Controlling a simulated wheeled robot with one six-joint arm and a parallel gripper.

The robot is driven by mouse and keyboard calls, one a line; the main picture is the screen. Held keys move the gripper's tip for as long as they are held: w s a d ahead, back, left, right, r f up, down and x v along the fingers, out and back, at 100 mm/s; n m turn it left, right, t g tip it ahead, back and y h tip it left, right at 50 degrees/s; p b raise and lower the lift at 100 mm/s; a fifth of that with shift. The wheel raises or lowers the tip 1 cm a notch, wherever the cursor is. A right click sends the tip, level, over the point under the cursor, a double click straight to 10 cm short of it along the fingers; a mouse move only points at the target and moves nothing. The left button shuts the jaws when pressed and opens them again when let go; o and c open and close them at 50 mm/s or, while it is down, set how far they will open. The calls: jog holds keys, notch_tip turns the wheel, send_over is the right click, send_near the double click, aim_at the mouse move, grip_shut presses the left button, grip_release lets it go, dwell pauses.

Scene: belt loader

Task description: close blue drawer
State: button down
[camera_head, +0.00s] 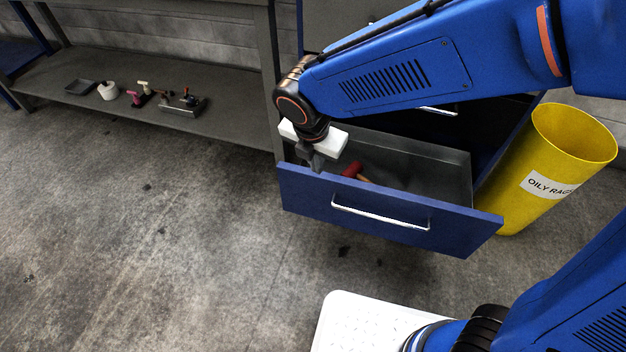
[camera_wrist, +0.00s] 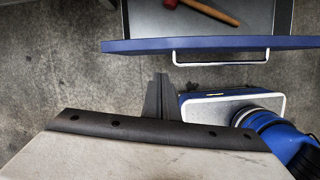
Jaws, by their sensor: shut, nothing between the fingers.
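The blue drawer (camera_head: 380,232) stands pulled out of its cabinet, with a silver bar handle (camera_head: 345,209) on its front. In the wrist view the drawer front (camera_wrist: 135,46) crosses the top, and its handle (camera_wrist: 222,63) shows at right. A mallet with a red head (camera_head: 352,169) and wooden handle lies inside; it also shows in the wrist view (camera_wrist: 208,10). My gripper (camera_head: 313,160) is shut and empty near the left end of the drawer front. In the wrist view its fingertips (camera_wrist: 161,77) appear on the outer side of the front, left of the handle, apparently apart from it.
A yellow bin (camera_head: 515,205) marked "OILY RAGS" stands right of the drawer. A grey bench with a low shelf (camera_head: 60,92) holding several small items is at the left. The floor (camera_head: 150,240) in front and to the left is clear.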

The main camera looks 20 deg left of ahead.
aim_at(311, 177)
jog(key=w+a+f, duration=0.1)
jog(key=f, duration=0.2)
jog(key=w+a+f+n, duration=0.1)
jog(key=f, duration=0.3)
jog(key=w+f+n, duration=0.1)
jog(key=f, duration=0.3)
jog(key=shift+w+a+f, duration=0.1)
jog(key=shift+a+f, duration=0.1)
jog(key=shift+a, duration=0.2)
jog(key=shift+w, duration=0.5)
jog(key=w, duration=2.3)
jog(key=shift+d, duration=0.4)
jog(key=shift+s, duration=0.15)
